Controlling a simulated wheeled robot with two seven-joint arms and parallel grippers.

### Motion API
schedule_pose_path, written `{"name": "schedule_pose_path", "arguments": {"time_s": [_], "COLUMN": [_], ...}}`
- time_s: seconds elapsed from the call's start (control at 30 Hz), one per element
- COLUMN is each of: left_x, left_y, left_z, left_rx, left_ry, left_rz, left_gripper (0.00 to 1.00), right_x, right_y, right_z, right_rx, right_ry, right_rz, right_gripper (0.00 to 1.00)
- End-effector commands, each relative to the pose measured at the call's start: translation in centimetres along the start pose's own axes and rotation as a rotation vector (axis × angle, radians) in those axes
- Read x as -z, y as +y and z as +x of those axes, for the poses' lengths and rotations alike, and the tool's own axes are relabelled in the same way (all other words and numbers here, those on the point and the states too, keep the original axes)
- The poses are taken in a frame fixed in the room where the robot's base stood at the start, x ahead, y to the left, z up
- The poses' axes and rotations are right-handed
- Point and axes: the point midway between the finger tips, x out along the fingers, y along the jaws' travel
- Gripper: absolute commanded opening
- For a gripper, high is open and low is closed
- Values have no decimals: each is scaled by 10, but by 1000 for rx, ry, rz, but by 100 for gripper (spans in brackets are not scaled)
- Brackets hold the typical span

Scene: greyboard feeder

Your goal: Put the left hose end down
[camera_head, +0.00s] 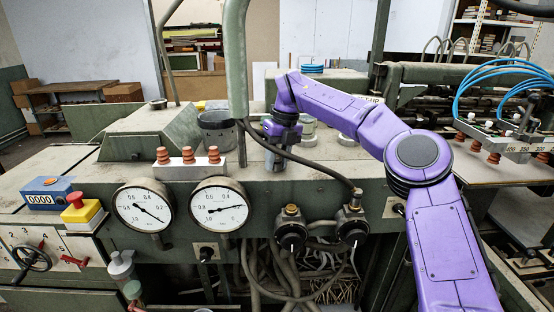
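My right arm is purple and comes in from the lower right. Its gripper (275,160) points down over the machine's top edge, left of the middle. A dark hose (310,166) runs from the thick green upright pipe (236,60), across the front of the gripper, down to the right valve fitting (352,215). The hose's left end is near the green pipe, close to the gripper. I cannot tell whether the fingers hold the hose or stand behind it. The finger gap is too small and covered to judge. My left gripper is not in view.
Three red-brown ribbed cups (188,155) stand on a white block left of the gripper. Two round gauges (219,206) are below them. A dark cylindrical pot (217,131) stands behind. A red button on a yellow box (80,209) is at left. Blue hoses (500,75) arch at right.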

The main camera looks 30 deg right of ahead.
Motion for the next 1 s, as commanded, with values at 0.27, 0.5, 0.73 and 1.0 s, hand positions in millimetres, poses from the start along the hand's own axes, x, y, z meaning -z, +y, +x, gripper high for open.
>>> {"name": "schedule_pose_path", "arguments": {"time_s": [0.27,0.5,0.73,1.0], "left_x": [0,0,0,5], "left_y": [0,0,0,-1], "left_z": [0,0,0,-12], "left_rx": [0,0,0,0], "left_ry": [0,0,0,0], "left_rz": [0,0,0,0], "left_gripper": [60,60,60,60], "right_x": [1,1,1,-1], "right_y": [-2,-3,-3,1], "right_z": [2,2,3,-40], "right_rx": [1,3,3,3], "right_ry": [5,6,7,0], "right_rz": [5,6,6,6], "right_gripper": [60,60,60,60]}}
